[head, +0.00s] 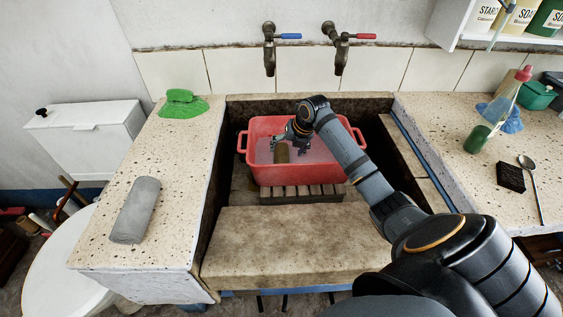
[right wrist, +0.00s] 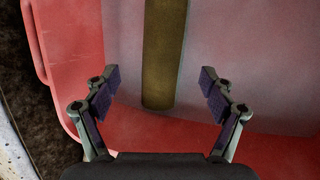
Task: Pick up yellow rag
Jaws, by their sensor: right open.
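A rolled dark yellow rag (head: 282,153) lies in cloudy water inside the red basin (head: 312,177). In the right wrist view the yellow rag (right wrist: 163,50) is a long olive-yellow roll running up the picture, with its near end in front of the jaws. My right gripper (head: 290,146) reaches into the basin over the rag and partly hides it. In the right wrist view its fingers (right wrist: 160,80) are spread apart, with the line of the rag between them and nothing held. My left gripper is not in view.
The basin stands on a slatted rack (head: 302,193) in the stone trough, below two taps. A grey rolled cloth (head: 135,210) and a green cloth (head: 184,111) lie on the left ledge. A bottle (head: 480,135), a blue cloth (head: 508,118) and a spoon (head: 533,185) are on the right ledge.

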